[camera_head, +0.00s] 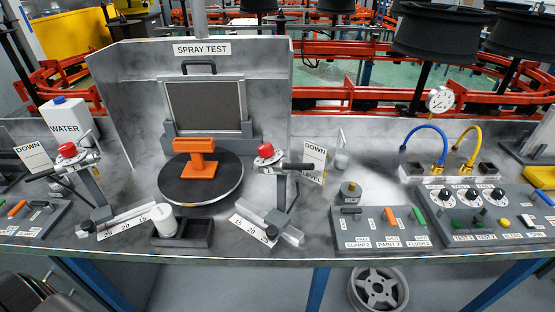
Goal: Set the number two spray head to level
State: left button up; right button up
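Two spray heads with red caps stand on the bench on tilted posts over numbered scales. The left spray head (67,150) has a dark bar reaching left, near a "DOWN" plate (33,155). The right spray head (266,151) has a dark bar pointing right, roughly level, ending beside a plate (313,160) marked "DOWN" at its top and "LEVEL" at its bottom. I cannot read a number two on either head. Neither of my grippers is in view.
An orange block (194,170) stands on a dark round turntable (225,188) before the "SPRAY TEST" panel (240,70). A white cup (164,218) sits in a dark tray. A lever panel (375,238) and a knob panel (490,228) stand at right. A water jug (66,116) is left.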

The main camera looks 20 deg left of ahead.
aim_at(276, 165)
jog(key=u, duration=1.35)
jog(key=k, duration=0.8)
jog(key=z, duration=1.85)
